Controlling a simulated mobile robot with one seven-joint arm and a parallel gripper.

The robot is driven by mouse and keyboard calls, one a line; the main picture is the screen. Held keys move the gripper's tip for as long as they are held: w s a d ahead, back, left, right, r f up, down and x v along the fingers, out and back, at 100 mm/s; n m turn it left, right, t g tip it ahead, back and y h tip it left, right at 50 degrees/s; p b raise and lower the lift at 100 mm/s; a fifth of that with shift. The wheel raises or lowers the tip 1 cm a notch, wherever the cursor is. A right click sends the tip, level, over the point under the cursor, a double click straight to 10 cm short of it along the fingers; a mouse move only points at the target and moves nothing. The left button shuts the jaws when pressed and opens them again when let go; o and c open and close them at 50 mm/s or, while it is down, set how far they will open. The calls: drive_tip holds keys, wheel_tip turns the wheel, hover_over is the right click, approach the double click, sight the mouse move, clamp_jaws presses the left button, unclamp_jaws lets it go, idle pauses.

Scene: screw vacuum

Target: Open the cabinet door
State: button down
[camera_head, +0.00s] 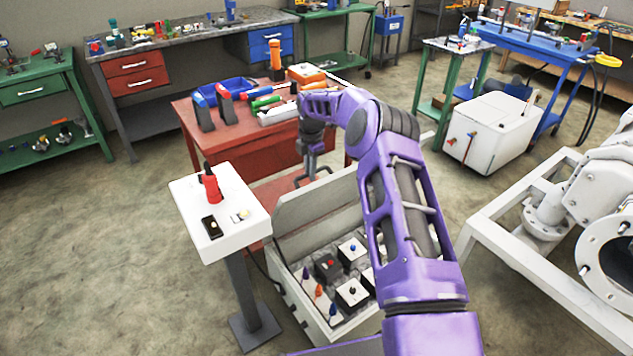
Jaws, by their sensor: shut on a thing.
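The low white cabinet (290,296) stands at the center front, with switches and colored knobs inside it in view. Its grey door (318,212) stands raised along the far side, tilted up like a lid, so the inside is uncovered. My purple arm reaches over the right part of the cabinet and hides some of it. My gripper (312,179) is at the far top edge of the door, pointing down. It is shut on the door there; the exact point of contact is small and partly hidden.
A white control box (222,212) with a red switch stands on a post to the left. A red workbench (242,150) with tools is just behind the door. White pipework on a frame (540,260) stands at the right. The floor at the left is clear.

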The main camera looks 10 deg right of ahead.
drive_tip(key=shift+w+a+r, duration=0.1)
drive_tip(key=shift+w+a, duration=0.3)
drive_tip(key=shift+w, duration=0.2)
drive_tip(key=shift+w+a, duration=0.35)
drive_tip(key=shift+w, duration=0.2)
drive_tip(key=c, duration=0.8)
unclamp_jaws()
drive_tip(key=shift+w, duration=0.15)
drive_tip(key=shift+c, duration=0.2)
wheel_tip(320, 180, up, 18)
drive_tip(key=s+p, duration=0.1)
drive_tip(key=p, duration=0.1)
drive_tip(key=shift+d+f, duration=0.2)
drive_tip(key=shift+d, duration=0.1)
drive_tip(key=shift+c, duration=0.2)
